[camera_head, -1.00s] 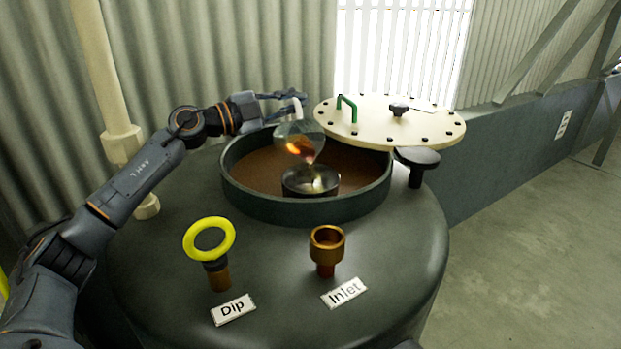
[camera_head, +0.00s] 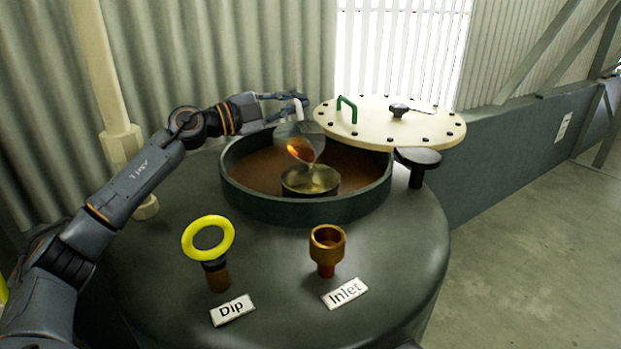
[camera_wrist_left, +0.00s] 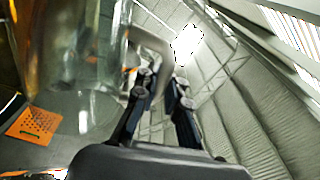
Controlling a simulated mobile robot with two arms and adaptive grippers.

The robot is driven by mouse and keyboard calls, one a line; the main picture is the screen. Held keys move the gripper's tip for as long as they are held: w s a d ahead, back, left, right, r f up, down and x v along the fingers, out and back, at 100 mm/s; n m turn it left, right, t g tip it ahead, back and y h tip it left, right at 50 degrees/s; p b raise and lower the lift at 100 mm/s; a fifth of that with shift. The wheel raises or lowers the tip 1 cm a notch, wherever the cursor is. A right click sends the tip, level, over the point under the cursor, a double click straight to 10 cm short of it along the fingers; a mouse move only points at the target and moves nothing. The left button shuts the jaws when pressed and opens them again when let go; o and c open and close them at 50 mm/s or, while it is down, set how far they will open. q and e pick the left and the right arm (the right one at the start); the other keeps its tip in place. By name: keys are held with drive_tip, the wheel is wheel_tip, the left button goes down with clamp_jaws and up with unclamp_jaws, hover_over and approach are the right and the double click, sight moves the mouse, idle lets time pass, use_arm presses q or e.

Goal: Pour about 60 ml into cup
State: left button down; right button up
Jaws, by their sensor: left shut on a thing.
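A clear jug (camera_head: 302,144) with amber liquid in it is tilted over the cup (camera_head: 311,184), its lower end close above the cup's mouth. The cup is round and dark-walled, with a yellowish inside, and stands within the tank's round opening. My left gripper (camera_head: 292,106) is shut on the jug's pale handle. In the left wrist view the handle (camera_wrist_left: 152,42) runs between the fingers of my left gripper (camera_wrist_left: 161,82), with the clear jug wall (camera_wrist_left: 88,85) at the left. The exact liquid level in the cup cannot be told. My right gripper is not in view.
The tank's raised rim (camera_head: 300,209) surrounds the cup. A cream bolted lid (camera_head: 375,120) with a green handle is swung aside at the right. A yellow-ringed dip fitting (camera_head: 209,239) and a brass inlet (camera_head: 327,245) stand on the tank top in front.

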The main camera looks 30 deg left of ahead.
use_arm(q)
drive_tip(key=w+a+r+n+p, duration=0.1)
drive_tip(key=n+p, duration=0.1)
drive_tip(key=p, duration=0.3)
drive_tip(key=shift+a+r, duration=0.15)
drive_tip(key=shift+a+f+n, duration=0.15)
drive_tip(key=shift+f+n, duration=0.15)
drive_tip(key=shift+f, duration=0.15)
drive_tip(key=shift+w, duration=0.1)
